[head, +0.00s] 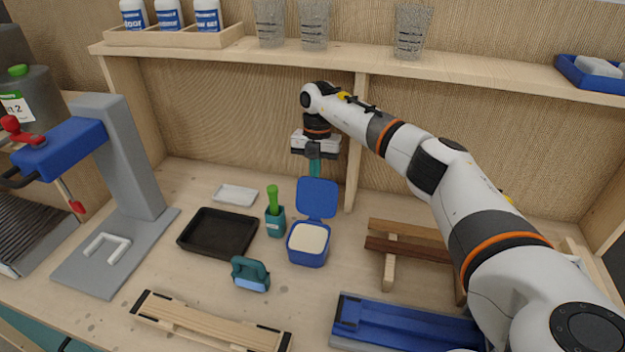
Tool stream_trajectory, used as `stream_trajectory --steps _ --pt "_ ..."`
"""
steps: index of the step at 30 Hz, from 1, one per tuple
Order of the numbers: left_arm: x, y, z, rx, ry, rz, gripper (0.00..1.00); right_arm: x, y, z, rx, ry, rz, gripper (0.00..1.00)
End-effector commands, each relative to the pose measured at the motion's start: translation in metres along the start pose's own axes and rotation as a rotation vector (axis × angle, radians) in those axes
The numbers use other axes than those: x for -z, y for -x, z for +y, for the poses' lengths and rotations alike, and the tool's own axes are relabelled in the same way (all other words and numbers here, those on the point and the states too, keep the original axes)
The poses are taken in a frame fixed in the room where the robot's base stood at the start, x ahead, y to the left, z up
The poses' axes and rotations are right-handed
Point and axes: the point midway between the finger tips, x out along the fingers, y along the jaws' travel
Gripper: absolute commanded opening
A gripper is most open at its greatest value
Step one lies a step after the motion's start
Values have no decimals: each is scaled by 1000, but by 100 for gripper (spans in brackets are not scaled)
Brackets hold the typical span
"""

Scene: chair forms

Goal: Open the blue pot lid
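The blue pot (309,257) stands on the workbench at the middle and holds a pale, cream-coloured filling. Its blue lid (317,197) is tilted up at the back of the pot, so the pot is open. My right gripper (314,168) comes down just behind the lid's top edge. Its teal fingers are partly hidden by the lid. I cannot tell whether they touch it or how far apart they are. My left gripper is not in view.
A green-handled tool in a teal holder (274,220) stands close left of the pot. A black tray (218,233), a teal-handled block (250,274), a wooden rack (405,245) and a blue tray (400,322) surround it. A shelf (350,60) runs above my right gripper.

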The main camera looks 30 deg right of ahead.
Motion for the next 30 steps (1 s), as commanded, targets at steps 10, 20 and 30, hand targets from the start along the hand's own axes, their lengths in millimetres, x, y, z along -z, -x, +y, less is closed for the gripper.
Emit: stream_trajectory --steps 10,20,30 --pt "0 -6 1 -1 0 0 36 12 -4 0 0 1 0 0" --pt "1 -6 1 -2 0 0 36 13 -4 0 0 1 0 0" --pt "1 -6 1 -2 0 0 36 13 -4 0 0 1 0 0"
